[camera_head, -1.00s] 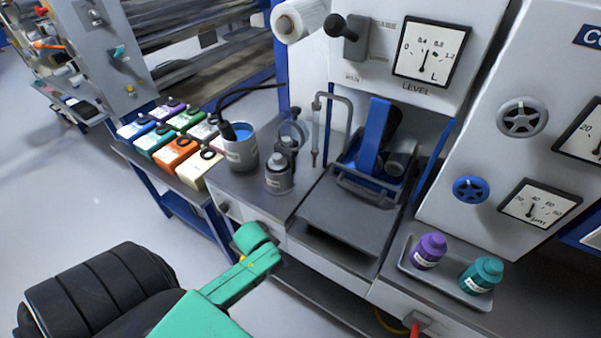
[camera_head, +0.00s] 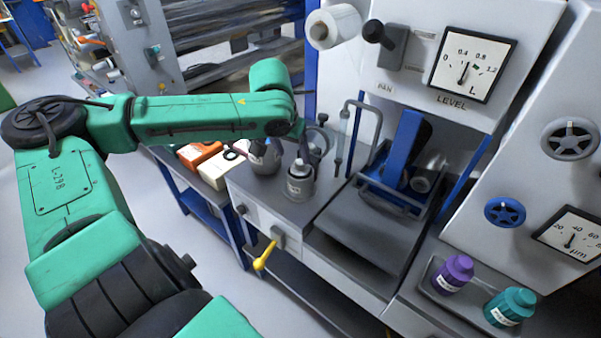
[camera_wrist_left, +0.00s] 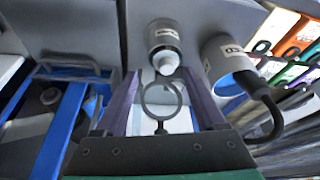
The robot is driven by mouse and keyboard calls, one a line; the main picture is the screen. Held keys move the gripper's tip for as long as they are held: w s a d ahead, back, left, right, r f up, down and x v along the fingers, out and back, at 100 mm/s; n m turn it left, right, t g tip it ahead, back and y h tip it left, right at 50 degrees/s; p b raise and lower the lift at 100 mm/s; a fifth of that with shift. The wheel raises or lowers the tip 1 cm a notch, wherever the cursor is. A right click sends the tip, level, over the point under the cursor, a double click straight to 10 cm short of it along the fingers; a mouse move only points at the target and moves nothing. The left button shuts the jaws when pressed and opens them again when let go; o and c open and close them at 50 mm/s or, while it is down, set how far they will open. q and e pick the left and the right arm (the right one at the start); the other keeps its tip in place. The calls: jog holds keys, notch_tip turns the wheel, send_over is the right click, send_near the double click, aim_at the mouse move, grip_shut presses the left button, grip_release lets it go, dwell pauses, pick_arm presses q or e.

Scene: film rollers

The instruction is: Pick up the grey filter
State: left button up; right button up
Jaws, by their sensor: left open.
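A small grey labelled canister, seemingly the grey filter, stands on the grey bench in the head view (camera_head: 299,188). In the left wrist view the canister (camera_wrist_left: 163,38) stands just beyond the fingertips, its pale rounded knob towards me. My left gripper (camera_wrist_left: 163,78) is open with purple-grey fingers. A grey ring (camera_wrist_left: 146,97) shows between the fingers; I cannot tell whether it is touched. In the head view my left gripper (camera_head: 303,150) hangs over the canister, and the arm hides part of the bench behind. My right gripper is not in view.
A grey pot with blue contents (camera_wrist_left: 223,55) stands close beside the canister. A blue-framed tray unit (camera_head: 405,150) is to the right. Purple (camera_head: 453,273) and teal (camera_head: 510,306) bottles stand on a tray at the front right. A bent metal pipe (camera_head: 362,103) rises behind.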

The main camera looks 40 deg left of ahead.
pick_arm(q)
jog(key=n, duration=0.2)
send_near(299, 163)
jog(key=f, duration=0.3)
jog(key=shift+w+a+f+y, duration=0.2)
jog(key=shift+y, duration=0.1)
jog(key=x, duration=0.3)
jog(key=w+x, duration=0.1)
jog(key=x, duration=0.2)
jog(key=shift+d+r+p, duration=0.1)
jog(key=shift+d+p, duration=0.1)
jog(key=shift+p, duration=0.2)
jog(key=shift+r, duration=0.1)
jog(key=shift+c, duration=0.7)
grip_shut()
jog(key=shift+s, duration=0.1)
